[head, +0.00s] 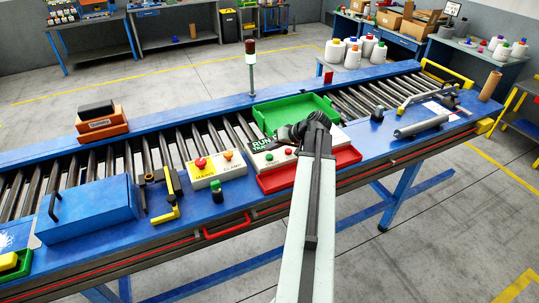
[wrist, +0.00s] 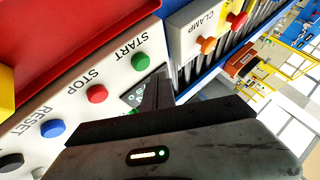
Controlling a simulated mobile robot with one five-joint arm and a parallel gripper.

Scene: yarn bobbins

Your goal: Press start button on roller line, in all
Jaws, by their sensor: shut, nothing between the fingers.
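The white control box (wrist: 75,75) on the roller line carries a green button (wrist: 140,61) labelled START. A red STOP button (wrist: 97,93), a blue RESET button (wrist: 53,128) and a black button (wrist: 11,160) follow along it. In the head view the START button (head: 268,156) shows at the left of the box, and my arm covers the box's right part. My gripper (wrist: 158,88) is shut and empty. Its fingertips are close beside the green button in the wrist view; I see no contact with it. In the head view my gripper (head: 302,130) is over the box.
A box labelled CLAMP (head: 218,171) with a red and an orange button stands left of the control box. A red tray (head: 345,163) lies in front, a green tray (head: 310,103) behind. A blue case (head: 90,208) and a stack light (head: 251,65) also stand on the line.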

